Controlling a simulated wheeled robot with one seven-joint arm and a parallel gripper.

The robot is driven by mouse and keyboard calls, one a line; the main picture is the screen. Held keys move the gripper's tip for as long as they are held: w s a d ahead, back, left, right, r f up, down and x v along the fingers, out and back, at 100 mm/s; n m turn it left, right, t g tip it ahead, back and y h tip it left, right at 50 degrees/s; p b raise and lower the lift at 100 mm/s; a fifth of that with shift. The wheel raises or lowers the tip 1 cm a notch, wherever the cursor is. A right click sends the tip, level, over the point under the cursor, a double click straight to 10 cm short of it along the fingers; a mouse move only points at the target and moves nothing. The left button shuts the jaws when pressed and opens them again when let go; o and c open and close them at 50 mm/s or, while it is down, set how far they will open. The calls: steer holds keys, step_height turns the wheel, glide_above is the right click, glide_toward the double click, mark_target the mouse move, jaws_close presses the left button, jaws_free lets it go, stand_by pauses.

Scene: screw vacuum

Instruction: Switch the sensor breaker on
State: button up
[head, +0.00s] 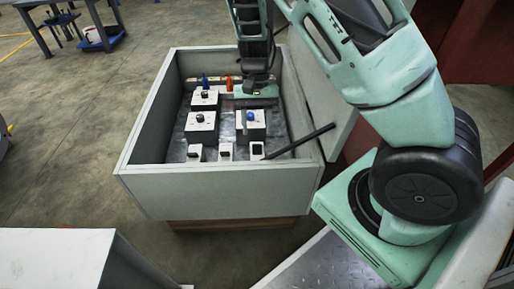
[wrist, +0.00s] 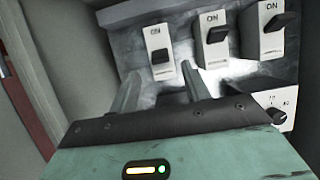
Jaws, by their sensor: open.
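In the wrist view three white breakers stand side by side, each with a black lever and an ON mark: left (wrist: 158,40), middle (wrist: 213,50) and right (wrist: 268,42). The left lever sits lower below its mark than the other two. I cannot read which is the sensor breaker. My gripper (wrist: 162,88) is open and empty, its fingers pointing toward the left breaker, apparently apart from it. In the head view my gripper (head: 256,92) is low inside the grey box (head: 215,185), near its back; its fingertips are hidden there.
Several white units with knobs or switches stand on the box floor, including a blue-knobbed one (head: 250,130). A dark bar (head: 300,141) slants across the right wall. Blue (head: 205,80) and orange (head: 229,83) parts stand at the back.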

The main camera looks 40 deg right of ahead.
mark_target(257, 148)
steer(key=b+x, duration=0.2)
steer(key=x, duration=0.3)
steer(key=c, duration=1)
